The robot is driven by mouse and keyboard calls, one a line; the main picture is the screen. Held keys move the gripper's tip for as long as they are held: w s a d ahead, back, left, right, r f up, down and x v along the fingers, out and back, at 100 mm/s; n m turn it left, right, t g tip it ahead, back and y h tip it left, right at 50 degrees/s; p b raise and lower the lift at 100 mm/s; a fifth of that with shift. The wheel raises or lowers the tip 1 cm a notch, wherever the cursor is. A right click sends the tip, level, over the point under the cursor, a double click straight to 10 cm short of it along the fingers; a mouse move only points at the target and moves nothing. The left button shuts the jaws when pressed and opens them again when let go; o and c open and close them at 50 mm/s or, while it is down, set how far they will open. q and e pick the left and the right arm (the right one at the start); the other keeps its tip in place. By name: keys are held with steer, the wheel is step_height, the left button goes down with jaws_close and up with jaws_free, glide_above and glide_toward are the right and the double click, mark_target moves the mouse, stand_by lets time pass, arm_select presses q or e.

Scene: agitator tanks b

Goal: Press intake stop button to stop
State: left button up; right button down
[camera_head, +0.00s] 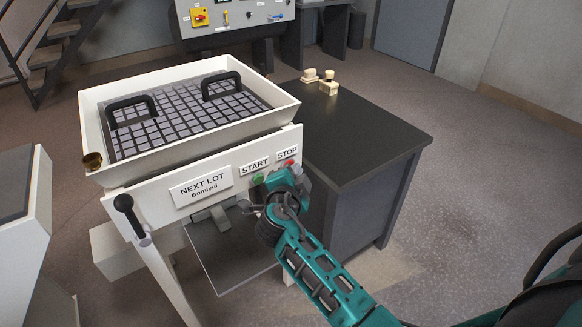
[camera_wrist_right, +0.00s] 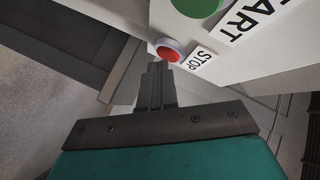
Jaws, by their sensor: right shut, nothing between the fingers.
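The red stop button (camera_head: 289,163) is on the front panel of the white intake machine (camera_head: 160,203), under the STOP label (camera_head: 287,153). In the right wrist view the red button (camera_wrist_right: 170,49) sits beside its STOP label (camera_wrist_right: 198,59). My right gripper (camera_wrist_right: 157,68) is shut and empty, with its fingertips right at the button's edge; I cannot tell whether they touch it. In the head view my teal right arm (camera_head: 318,275) reaches up to the panel and its hand is just below the button. My left gripper is not in view.
The green start button (camera_head: 258,178) is just left of the red one.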

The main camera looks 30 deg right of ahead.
steer(key=shift+s, duration=0.9)
steer(key=s, duration=0.5)
steer(key=shift+d+b, duration=0.25)
steer(key=shift+b, duration=0.05)
steer(key=shift+f, duration=0.1)
stand_by(0.4)
